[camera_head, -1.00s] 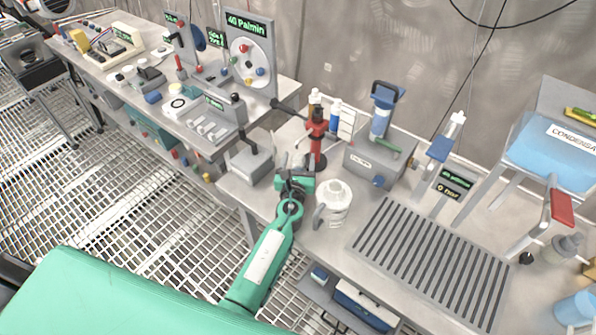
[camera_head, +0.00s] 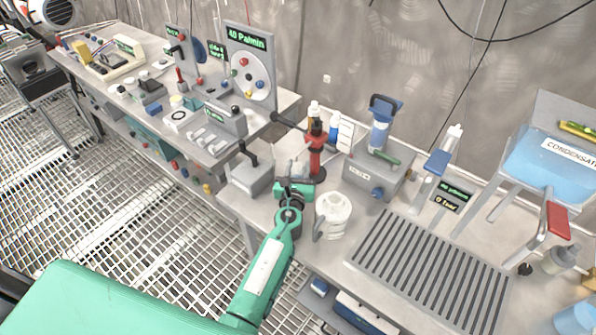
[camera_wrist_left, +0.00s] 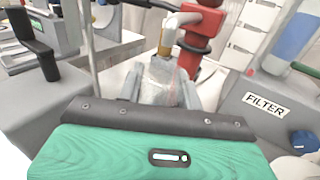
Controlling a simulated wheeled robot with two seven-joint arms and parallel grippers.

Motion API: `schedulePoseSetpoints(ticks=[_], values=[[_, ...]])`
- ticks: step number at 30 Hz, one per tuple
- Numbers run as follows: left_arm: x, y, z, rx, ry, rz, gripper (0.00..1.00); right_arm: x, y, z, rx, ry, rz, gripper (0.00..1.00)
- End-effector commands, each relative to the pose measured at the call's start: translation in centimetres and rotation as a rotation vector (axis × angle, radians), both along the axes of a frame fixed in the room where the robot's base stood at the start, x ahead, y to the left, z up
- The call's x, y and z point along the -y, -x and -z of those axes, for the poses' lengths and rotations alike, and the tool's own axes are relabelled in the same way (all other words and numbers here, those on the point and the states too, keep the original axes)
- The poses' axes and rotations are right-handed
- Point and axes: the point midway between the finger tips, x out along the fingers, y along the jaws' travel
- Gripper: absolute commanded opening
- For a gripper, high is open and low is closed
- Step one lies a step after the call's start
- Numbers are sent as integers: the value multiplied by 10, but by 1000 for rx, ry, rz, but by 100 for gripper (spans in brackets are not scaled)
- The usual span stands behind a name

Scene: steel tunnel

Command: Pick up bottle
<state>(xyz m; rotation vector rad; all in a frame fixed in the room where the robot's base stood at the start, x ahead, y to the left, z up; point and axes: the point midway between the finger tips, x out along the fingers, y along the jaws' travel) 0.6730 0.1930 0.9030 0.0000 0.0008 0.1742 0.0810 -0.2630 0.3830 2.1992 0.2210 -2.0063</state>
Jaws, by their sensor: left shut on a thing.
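A clear, translucent bottle (camera_wrist_left: 160,84) with an orange neck and a white spout shows in the left wrist view, between the fingers of my left gripper (camera_wrist_left: 160,88). The gripper is shut on it. The bottle looks upright; its lower part is hidden by the green gripper body. In the head view my left gripper (camera_head: 296,172) is over the bench, just left of a red stand (camera_head: 316,150). The bottle is small and hard to make out there. My right gripper is not in view.
A white jug (camera_head: 334,212) stands close to the right of my left wrist. A grey box with a lever (camera_head: 250,175) is on the left, and a filter box (camera_head: 368,178) on the right. A slatted grate (camera_head: 428,270) covers the bench front right.

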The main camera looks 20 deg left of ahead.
Motion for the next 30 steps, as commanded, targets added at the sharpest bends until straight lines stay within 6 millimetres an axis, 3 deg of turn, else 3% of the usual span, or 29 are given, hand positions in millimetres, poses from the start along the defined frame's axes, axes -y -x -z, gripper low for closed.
schedulePoseSetpoints(ticks=[2, 4, 30], values=[[0, 0, -19, 3, 5, 0, 8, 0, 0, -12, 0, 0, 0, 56], [2, 11, -12, -2, 2, 1, 8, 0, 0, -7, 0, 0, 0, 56], [25, 145, -11, 0, 0, 1, 8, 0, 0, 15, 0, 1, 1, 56]])
